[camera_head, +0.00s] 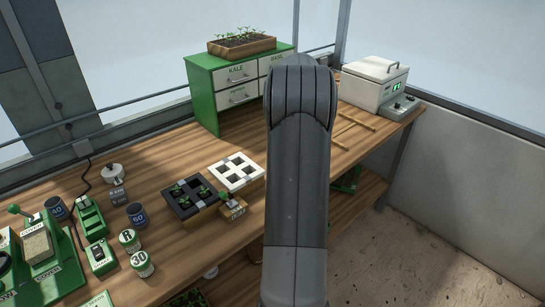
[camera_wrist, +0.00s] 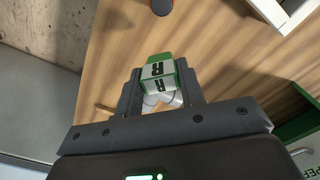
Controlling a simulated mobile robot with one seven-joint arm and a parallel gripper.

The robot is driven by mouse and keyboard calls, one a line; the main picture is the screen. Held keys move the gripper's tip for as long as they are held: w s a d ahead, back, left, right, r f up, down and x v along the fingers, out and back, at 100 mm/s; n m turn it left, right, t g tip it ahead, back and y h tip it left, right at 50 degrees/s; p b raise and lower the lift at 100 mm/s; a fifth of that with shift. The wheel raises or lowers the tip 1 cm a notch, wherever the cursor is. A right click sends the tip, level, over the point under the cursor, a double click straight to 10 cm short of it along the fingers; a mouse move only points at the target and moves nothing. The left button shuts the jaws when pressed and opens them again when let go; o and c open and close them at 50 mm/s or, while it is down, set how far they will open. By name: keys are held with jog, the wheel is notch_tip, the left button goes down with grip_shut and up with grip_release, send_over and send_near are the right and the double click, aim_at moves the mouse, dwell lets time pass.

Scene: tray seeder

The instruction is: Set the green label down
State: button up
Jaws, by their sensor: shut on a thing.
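My gripper (camera_wrist: 158,86) is shut on a small green and white block with a black "R" on its white faces, the green label (camera_wrist: 160,72). It sits between the two fingers in the wrist view, with the wooden bench top (camera_wrist: 215,45) behind it. Pale rounded shapes show just below it between the fingers; I cannot tell what they are. In the head view my own arm hides the gripper and the label. I cannot tell how high the label is above the bench.
The bench holds a green drawer cabinet (camera_head: 204,100), a white lidded machine (camera_head: 375,84), a wooden frame (camera_head: 352,128), a white cell tray (camera_head: 237,170) and a dark tray of seedlings (camera_head: 180,206). Tins and green devices crowd the left. Wood before the cabinet is clear.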

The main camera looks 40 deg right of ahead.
jog(key=shift+w+a+f, duration=0.5)
jog(key=shift+w+f, duration=0.7)
jog(key=shift+f, duration=0.25)
jog(key=shift+w+a+f, duration=0.45)
jog(key=shift+w+f, duration=0.7)
jog(key=shift+f, duration=0.3)
jog(key=shift+w+a+f, duration=0.5)
jog(key=shift+w+f, duration=0.7)
jog(key=shift+f, duration=0.25)
jog(key=shift+f, duration=0.15)
jog(key=o, duration=1)
jog(key=shift+c, duration=0.2)
